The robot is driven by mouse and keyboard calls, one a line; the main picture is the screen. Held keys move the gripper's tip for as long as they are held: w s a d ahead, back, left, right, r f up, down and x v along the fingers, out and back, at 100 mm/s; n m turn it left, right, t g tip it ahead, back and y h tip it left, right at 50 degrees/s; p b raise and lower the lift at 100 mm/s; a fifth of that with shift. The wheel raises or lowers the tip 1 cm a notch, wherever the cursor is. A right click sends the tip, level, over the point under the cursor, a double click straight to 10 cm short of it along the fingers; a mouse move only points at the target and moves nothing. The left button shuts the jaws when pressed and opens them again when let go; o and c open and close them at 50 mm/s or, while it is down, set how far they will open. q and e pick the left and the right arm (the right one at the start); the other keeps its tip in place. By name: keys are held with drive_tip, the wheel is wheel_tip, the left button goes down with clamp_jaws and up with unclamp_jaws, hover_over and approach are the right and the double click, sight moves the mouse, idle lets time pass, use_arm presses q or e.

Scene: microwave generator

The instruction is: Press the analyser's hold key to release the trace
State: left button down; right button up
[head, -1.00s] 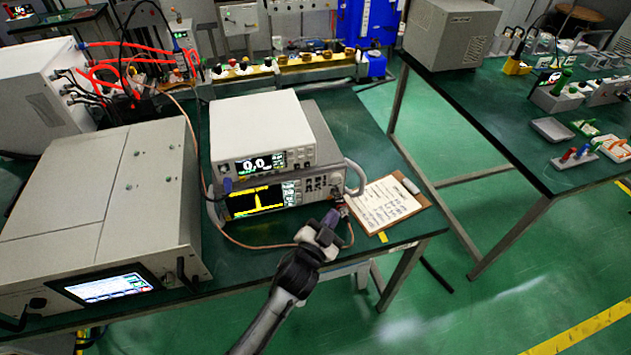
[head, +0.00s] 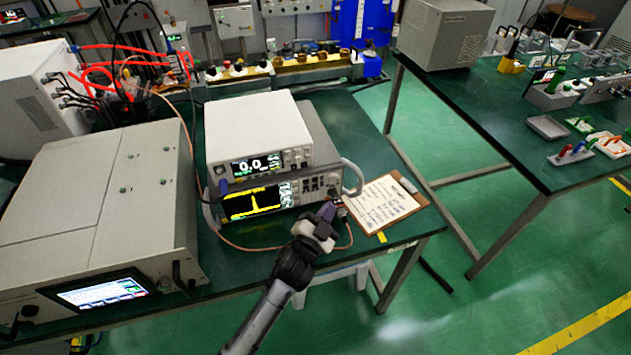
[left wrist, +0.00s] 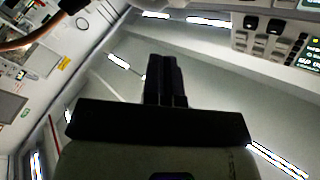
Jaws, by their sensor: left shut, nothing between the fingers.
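The analyser (head: 314,199) is the lower grey instrument on the green bench in the head view. Its lit screen (head: 252,203) shows a yellow trace with one tall peak. Keys sit to the right of the screen. My left gripper (head: 329,209) is shut and empty, in front of the right end of the analyser's face. Its fingers hide part of the lower right of the panel. In the left wrist view the closed fingers (left wrist: 166,82) point up the picture, and panel keys (left wrist: 262,42) show at upper right. I cannot tell which key is hold, or whether the fingers touch the panel.
A white instrument (head: 258,135) reading 0.0 stands on the analyser. A clipboard (head: 383,205) lies just right of my gripper. A large grey cabinet (head: 95,195) with a screen fills the bench's left side. A thin cable runs along the bench front below the analyser.

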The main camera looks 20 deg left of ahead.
sight(315, 179)
use_arm(q)
drive_tip(key=w+a+b, duration=0.1)
drive_tip(key=w+a, duration=0.3)
drive_tip(key=w, duration=0.1)
drive_tip(key=shift+a, duration=0.2)
idle(0.5)
idle(0.7)
idle(0.8)
drive_tip(key=shift+w, duration=0.1)
drive_tip(key=shift+w+a, duration=0.25)
idle(0.4)
